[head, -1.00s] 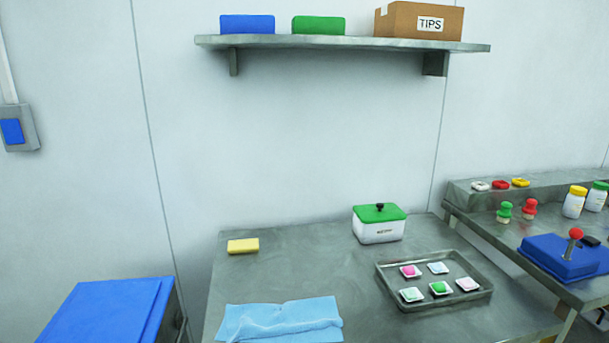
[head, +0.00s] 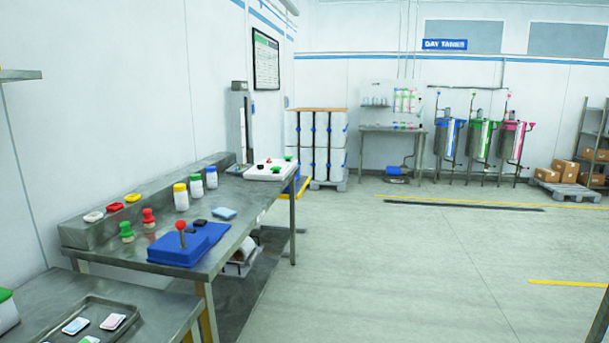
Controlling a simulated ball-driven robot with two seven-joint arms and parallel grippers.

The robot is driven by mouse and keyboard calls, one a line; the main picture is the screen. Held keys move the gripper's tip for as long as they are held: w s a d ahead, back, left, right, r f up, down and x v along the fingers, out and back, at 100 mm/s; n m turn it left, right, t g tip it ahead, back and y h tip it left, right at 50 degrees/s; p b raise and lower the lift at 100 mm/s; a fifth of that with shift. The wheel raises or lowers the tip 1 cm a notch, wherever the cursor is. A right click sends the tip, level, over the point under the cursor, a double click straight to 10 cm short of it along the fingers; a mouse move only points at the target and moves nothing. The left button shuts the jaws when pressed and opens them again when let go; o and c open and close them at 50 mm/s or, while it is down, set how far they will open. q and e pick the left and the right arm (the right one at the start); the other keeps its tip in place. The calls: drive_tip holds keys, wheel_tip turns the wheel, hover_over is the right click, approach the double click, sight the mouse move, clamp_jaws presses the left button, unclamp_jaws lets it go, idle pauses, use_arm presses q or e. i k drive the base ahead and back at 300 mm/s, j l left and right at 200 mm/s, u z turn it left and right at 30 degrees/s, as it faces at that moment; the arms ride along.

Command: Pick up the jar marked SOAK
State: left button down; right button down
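Several white jars stand in a row on the metal bench along the left wall: one with a yellow lid (head: 181,197), one with a green lid (head: 196,187) and one with a blue lid (head: 211,177). Their markings are too small to read, so I cannot tell which is marked SOAK. Neither of my grippers is in view.
The bench (head: 240,200) also holds a blue block with a red-knobbed lever (head: 180,245), red and green stoppers, and a white tray (head: 268,170). A nearer table (head: 150,310) with a tray is at lower left. Open floor (head: 400,260) lies to the right.

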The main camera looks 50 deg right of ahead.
sight(212, 177)
drive_tip(key=z, duration=1.05)
drive_tip(key=i+l+z, duration=0.6)
drive_tip(key=i, duration=0.25)
drive_tip(key=i+l+z, duration=0.15)
drive_tip(key=i+z, duration=0.15)
drive_tip(key=i, duration=0.15)
drive_tip(key=i+z, duration=0.3)
drive_tip(key=i, duration=0.2)
